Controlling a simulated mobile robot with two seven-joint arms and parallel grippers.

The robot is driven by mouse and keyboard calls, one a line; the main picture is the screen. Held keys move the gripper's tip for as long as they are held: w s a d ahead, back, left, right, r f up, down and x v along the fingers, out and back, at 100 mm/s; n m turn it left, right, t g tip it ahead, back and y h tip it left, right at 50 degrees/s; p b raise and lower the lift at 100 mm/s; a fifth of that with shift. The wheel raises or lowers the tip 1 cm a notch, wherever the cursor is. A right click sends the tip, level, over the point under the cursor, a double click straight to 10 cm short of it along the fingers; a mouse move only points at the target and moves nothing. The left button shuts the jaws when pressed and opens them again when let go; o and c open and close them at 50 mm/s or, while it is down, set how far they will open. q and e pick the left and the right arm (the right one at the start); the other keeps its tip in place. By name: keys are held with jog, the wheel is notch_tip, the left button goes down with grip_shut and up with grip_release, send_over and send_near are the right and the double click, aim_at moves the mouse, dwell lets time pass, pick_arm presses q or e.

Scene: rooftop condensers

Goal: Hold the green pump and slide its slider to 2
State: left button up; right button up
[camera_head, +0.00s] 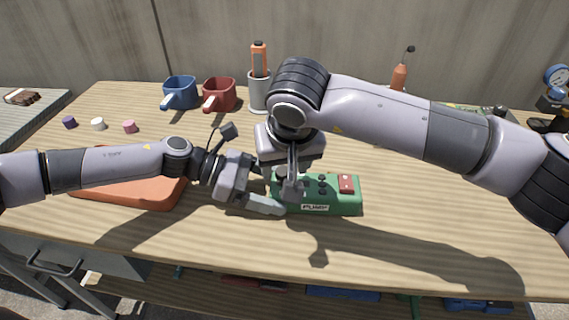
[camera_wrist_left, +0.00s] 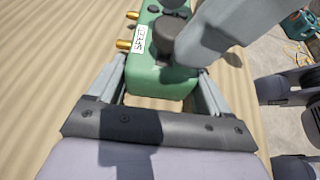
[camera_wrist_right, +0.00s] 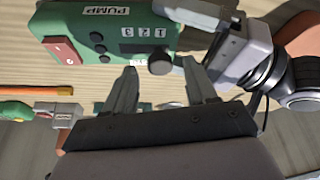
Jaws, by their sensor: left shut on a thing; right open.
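The green pump (camera_head: 335,206) lies on the wooden bench. It has a red switch (camera_wrist_right: 62,50), small black buttons and a scale marked 1, 2, 3 (camera_wrist_right: 147,31) beside a dark slot. My left gripper (camera_head: 268,203) is shut on the pump's left end, with one finger along each side in the left wrist view. A dark round knob (camera_wrist_right: 160,64), apparently the slider's, stands near the held end; its number is unclear. My right gripper (camera_wrist_right: 160,78) is open above that end, pointing down, with the knob about between its fingertips. It does not visibly grip the knob.
An orange tray (camera_head: 130,196) lies under my left arm. Small coloured pieces (camera_head: 98,124) lie at left.

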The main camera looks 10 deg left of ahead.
jog(key=shift+w+f, duration=0.1)
jog(key=shift+f, duration=0.25)
grip_shut()
jog(key=shift+w+d, duration=0.1)
jog(key=shift+d, duration=0.85)
grip_release()
jog(key=v, duration=1.2)
pick_arm(q)
jog(key=o, duration=1.4)
